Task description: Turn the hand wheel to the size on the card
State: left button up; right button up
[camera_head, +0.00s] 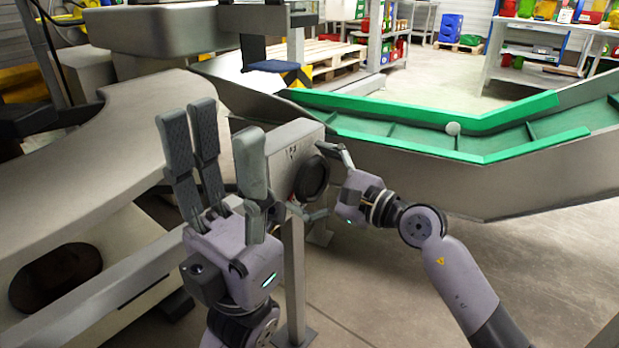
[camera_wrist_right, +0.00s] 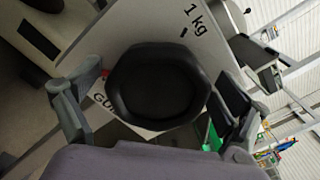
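The black hand wheel (camera_head: 312,180) sits on the front of a grey box (camera_head: 284,142) on a post. In the right wrist view the wheel (camera_wrist_right: 158,88) fills the middle, with a "1 kg" mark (camera_wrist_right: 195,18) and a short black line above it on the plate. A white card (camera_wrist_right: 104,98) with letters like "GU" is mostly hidden behind the wheel. My right gripper (camera_head: 333,182) is open, one finger on each side of the wheel, with gaps showing on both sides. My left gripper (camera_head: 222,125) is open and empty, pointing up left of the box.
A grey machine body (camera_head: 120,140) stands at the left. Open floor (camera_head: 540,270) lies at the lower right.

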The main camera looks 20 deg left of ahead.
jog(key=c, duration=1)
jog(key=shift+r+p, duration=0.1)
jog(key=shift+p, duration=0.2)
